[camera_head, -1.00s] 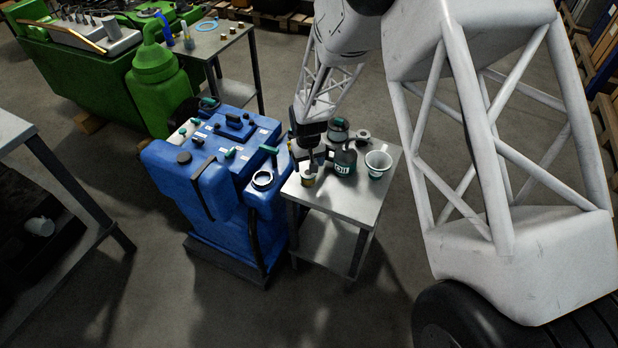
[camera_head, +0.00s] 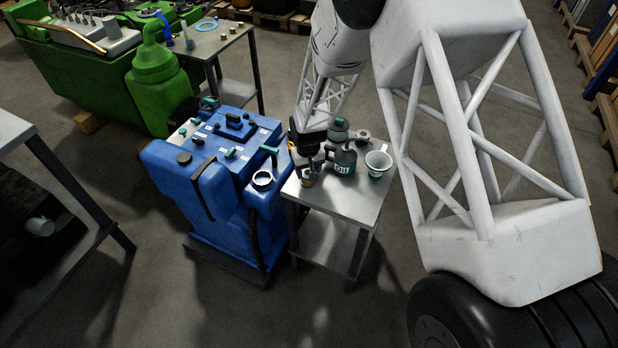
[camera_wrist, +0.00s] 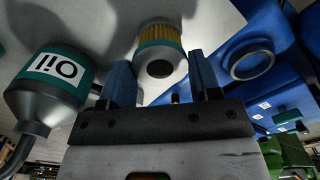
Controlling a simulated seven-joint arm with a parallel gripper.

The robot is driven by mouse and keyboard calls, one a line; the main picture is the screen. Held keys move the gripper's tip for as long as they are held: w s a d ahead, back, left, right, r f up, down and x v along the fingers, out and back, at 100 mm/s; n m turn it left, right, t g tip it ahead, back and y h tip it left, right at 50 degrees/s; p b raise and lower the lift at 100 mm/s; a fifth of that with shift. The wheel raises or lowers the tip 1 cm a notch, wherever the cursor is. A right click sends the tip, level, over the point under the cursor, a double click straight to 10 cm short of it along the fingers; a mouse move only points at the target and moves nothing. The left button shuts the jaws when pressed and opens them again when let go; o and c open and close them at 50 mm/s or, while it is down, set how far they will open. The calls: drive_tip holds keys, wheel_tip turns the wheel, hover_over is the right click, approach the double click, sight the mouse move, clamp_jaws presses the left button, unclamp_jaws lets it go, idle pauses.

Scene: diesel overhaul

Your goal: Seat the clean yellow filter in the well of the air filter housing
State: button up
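The yellow filter (camera_head: 307,181) stands near the left edge of the small metal table, partly hidden under my gripper (camera_head: 311,166). In the wrist view the filter (camera_wrist: 160,50) shows a yellow pleated band, pale end caps and a dark central hole. My gripper (camera_wrist: 161,82) is open, its two blue fingers apart, with the filter just beyond and between the fingertips. I see no grip on it. A round opening with a pale rim (camera_head: 262,179) is on the blue machine beside the table, and also shows in the wrist view (camera_wrist: 250,62). It may be the housing's well; its inside is unclear.
An oil can (camera_head: 345,160) stands close right of my gripper. A white funnel (camera_head: 378,163), a teal-banded container (camera_head: 338,130) and a grey ring-shaped part (camera_head: 362,135) share the table (camera_head: 345,203). A teal-ended handle (camera_head: 269,151) rises near the round opening.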

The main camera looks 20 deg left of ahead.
drive_tip(key=c, duration=0.3)
drive_tip(key=shift+r, duration=0.2)
drive_tip(key=shift+r, duration=2.05)
drive_tip(key=s+a+n, duration=0.1)
drive_tip(key=a+n, duration=0.1)
drive_tip(key=a, duration=0.3)
drive_tip(key=s+a+r+n, duration=0.1)
drive_tip(key=a+n, duration=0.1)
drive_tip(key=a, duration=0.4)
drive_tip(key=s+a+n, duration=0.2)
drive_tip(key=a, duration=0.3)
drive_tip(key=shift+a+r, duration=0.15)
